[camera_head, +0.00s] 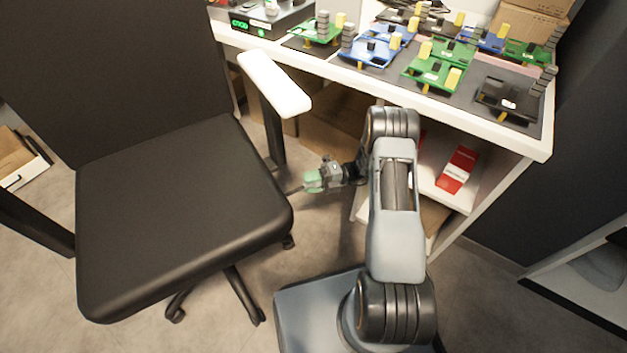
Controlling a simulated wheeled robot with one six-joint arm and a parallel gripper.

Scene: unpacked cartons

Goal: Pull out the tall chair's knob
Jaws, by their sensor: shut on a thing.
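The tall chair (175,205) is black, with a padded seat, a high back and a white armrest (273,84). It stands in the left half of the head view. My gripper (309,182), with green fingertips, is at the right side of the seat, a little below the armrest. It is shut at the end of a thin dark lever that comes out from under the seat. The knob (294,190) at that lever's end is mostly hidden by the fingers.
A white workbench (440,107) with several green and blue circuit boards stands behind my arm. A shelf with red boxes (457,170) is under it. Cartons (325,130) sit beneath the bench. The chair's wheeled legs (240,293) spread over the grey floor.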

